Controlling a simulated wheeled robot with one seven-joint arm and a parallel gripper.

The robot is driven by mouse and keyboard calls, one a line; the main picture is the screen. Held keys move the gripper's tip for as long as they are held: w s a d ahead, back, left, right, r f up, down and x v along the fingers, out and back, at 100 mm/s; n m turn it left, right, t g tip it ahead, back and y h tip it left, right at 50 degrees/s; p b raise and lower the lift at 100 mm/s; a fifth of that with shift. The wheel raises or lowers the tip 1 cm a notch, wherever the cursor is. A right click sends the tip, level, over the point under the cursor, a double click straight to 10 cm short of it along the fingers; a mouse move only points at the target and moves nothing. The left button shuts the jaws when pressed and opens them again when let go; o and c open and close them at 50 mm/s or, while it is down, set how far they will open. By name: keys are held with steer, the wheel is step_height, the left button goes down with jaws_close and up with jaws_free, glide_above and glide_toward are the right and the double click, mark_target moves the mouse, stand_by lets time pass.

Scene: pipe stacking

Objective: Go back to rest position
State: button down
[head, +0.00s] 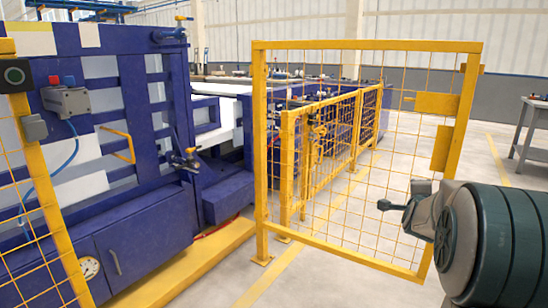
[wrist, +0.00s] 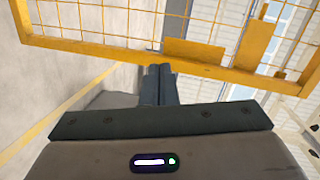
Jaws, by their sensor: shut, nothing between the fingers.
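My gripper (head: 390,205) is at the right of the head view, in front of the yellow mesh gate (head: 472,110). Its fingers point left. In the wrist view my gripper (wrist: 158,72) shows two dark fingers side by side with no gap, holding nothing. The gate's yellow frame (wrist: 100,50) crosses the top of the wrist view, beyond the fingertips. I cannot tell how far apart the fingers and the gate are. The gate stands open into the floor area, with a yellow latch plate (head: 437,103) on its mesh.
A blue machine (head: 150,250) with a gauge and a yellow handle fills the left. A yellow fence post (head: 50,225) with a button box stands at the left edge. A grey table (head: 535,130) is at the far right. Bare floor (head: 330,285) lies in front of the gate.

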steer(key=s+a+r+n+g+y+p, duration=0.2)
steer(key=s+a+r+n+y+p, duration=0.1)
steer(key=s+a+r+n+p, duration=0.5)
steer(key=s+a+r+n+g+y+p, duration=0.35)
steer(key=a+p, duration=0.35)
steer(key=a, duration=0.3)
steer(key=s+a+r+n+g+p, duration=0.2)
steer(key=s+n+p, duration=0.1)
steer(key=s, duration=0.4)
steer(key=s+a+r+n+g+y+p, duration=0.1)
steer(key=s+a+r+n+p, duration=0.2)
steer(key=s+p, duration=0.3)
steer(key=s+a+r+n+g+p, duration=0.2)
steer(key=s+p, duration=0.3)
steer(key=s, duration=0.3)
steer(key=shift+s+a+r+n+g, duration=0.4)
steer(key=shift+a+r+n, duration=0.2)
steer(key=shift+n, duration=0.25)
